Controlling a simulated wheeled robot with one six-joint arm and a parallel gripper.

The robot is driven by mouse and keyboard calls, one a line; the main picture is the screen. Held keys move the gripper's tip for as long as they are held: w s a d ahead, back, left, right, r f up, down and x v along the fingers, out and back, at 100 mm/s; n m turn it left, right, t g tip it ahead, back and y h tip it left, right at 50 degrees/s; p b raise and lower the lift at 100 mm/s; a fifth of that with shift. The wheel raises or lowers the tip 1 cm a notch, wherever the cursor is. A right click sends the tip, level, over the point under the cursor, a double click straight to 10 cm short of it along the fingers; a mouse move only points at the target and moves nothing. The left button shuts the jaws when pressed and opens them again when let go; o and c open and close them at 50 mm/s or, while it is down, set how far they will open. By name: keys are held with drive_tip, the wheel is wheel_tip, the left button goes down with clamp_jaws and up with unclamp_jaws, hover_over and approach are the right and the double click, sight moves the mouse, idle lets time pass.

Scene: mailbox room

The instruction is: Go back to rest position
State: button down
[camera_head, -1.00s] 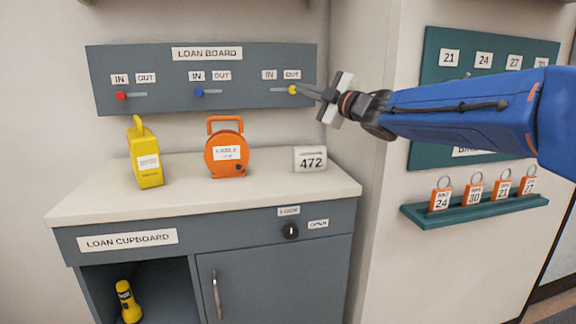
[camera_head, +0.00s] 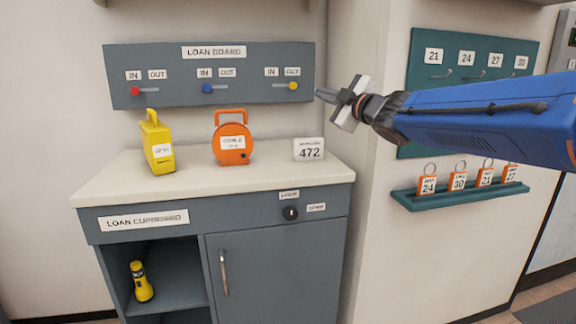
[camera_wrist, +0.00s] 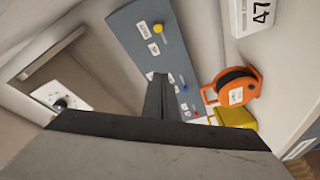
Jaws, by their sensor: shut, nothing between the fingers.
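My gripper (camera_head: 326,95) is shut and empty, held in the air just right of the loan board (camera_head: 125,80). In the wrist view its closed fingers (camera_wrist: 157,97) point toward the board. On the board the red knob (camera_head: 135,91) and the blue knob (camera_head: 207,88) sit at the IN side, and the yellow knob (camera_head: 293,86) sits under OUT. A visible gap lies between my fingertips and the yellow knob.
A yellow torch (camera_head: 141,281) is in the open compartment.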

drive_tip(key=s+d+f+m+g+h, duration=0.4)
drive_tip(key=s+d+f+m+h, duration=0.7)
drive_tip(key=s+d+f, duration=0.65)
drive_tip(key=s+d+f+m+g+y, duration=0.1)
drive_tip(key=s+f+m+g, duration=0.5)
drive_tip(key=s+f, duration=1.5)
drive_tip(key=s+g, duration=0.1)
drive_tip(key=s, duration=0.1)
drive_tip(key=shift+s+d+f+g, duration=0.25)
drive_tip(key=shift+s+d+g, duration=0.05)
drive_tip(key=shift+d+g, duration=0.1)
